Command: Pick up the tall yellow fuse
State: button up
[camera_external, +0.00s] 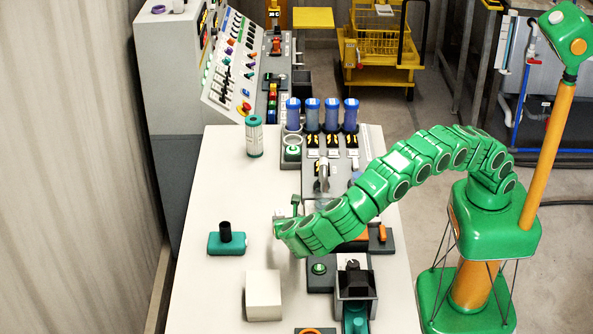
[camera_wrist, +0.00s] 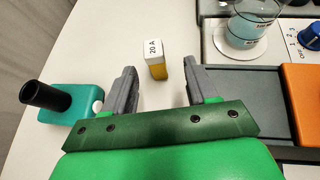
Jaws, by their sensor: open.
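A small fuse (camera_wrist: 157,62) with a white part marked "20 A" and a yellow part is on the white table in the wrist view. It is ahead of my gripper (camera_wrist: 162,80), roughly in line with the gap between the fingers. In the external view my gripper (camera_external: 286,222) is low over the middle of the table. I cannot make out the fuse there.
A teal block with a black cylinder (camera_wrist: 62,102) is left of my fingers; it also shows in the external view (camera_external: 227,242). A glass beaker (camera_wrist: 250,22) and an orange panel (camera_wrist: 303,95) are at right. A white box (camera_external: 263,297) and a labelled green canister (camera_external: 254,140) stand on the table.

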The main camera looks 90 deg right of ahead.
jog(key=shift+f, duration=0.9)
jog(key=shift+d+f, duration=0.15)
jog(key=shift+d, duration=0.05)
jog(key=shift+w+x, duration=0.25)
jog(key=shift+x, duration=1.6)
jog(key=shift+w+x, duration=0.2)
jog(key=shift+x, duration=1.65)
jog(key=shift+a, duration=0.1)
jog(key=shift+c, duration=0.4)
jog(key=c, duration=1)
